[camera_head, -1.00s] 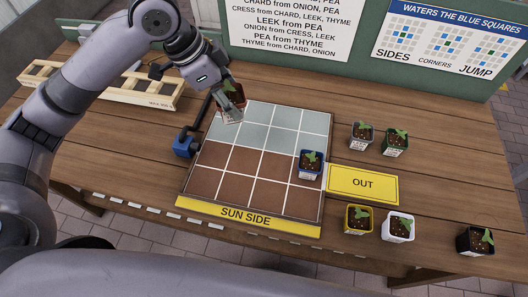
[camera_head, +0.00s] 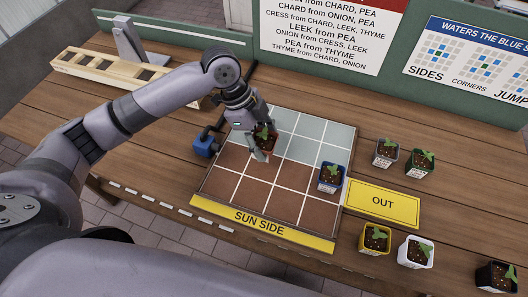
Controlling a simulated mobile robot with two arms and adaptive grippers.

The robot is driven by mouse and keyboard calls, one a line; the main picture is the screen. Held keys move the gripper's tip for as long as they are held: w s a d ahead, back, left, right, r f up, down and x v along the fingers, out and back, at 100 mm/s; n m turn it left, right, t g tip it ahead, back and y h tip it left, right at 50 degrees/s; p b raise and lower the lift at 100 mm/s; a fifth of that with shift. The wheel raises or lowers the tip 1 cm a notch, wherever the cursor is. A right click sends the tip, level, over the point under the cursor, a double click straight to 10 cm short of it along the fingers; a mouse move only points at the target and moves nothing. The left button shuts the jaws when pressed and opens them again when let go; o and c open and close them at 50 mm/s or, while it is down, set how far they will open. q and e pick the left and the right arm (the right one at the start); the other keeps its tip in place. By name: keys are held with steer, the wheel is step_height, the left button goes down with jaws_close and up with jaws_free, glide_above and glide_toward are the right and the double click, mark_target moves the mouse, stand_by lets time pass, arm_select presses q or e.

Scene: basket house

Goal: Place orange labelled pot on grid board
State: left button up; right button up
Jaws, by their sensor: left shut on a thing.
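The grid board (camera_head: 261,192) lies on the wooden table, with grey-blue squares at the back, brown squares at the front and a yellow "SUN SIDE" strip. My left gripper (camera_head: 260,152) is shut on a reddish-orange pot (camera_head: 266,144) with a green seedling. It holds the pot over the left part of the board, near the border of grey-blue and brown squares. I cannot tell whether the pot touches the board, and its label is hidden. A blue pot (camera_head: 331,178) stands on the board's right side. My right gripper is not in view.
A yellow "OUT" sign (camera_head: 381,203) lies right of the board. Grey (camera_head: 385,153) and green (camera_head: 420,163) pots stand behind it; yellow (camera_head: 375,239), white (camera_head: 415,252) and black (camera_head: 497,277) pots stand in front. A blue device (camera_head: 205,146) sits at the board's left.

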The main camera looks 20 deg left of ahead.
arm_select(q)
steer(key=shift+f, duration=2.9)
steer(key=o, duration=1.5)
steer(key=shift+f, duration=0.1)
steer(key=shift+c, duration=0.2)
steer(key=v, duration=1.2)
steer(key=shift+b, duration=0.3)
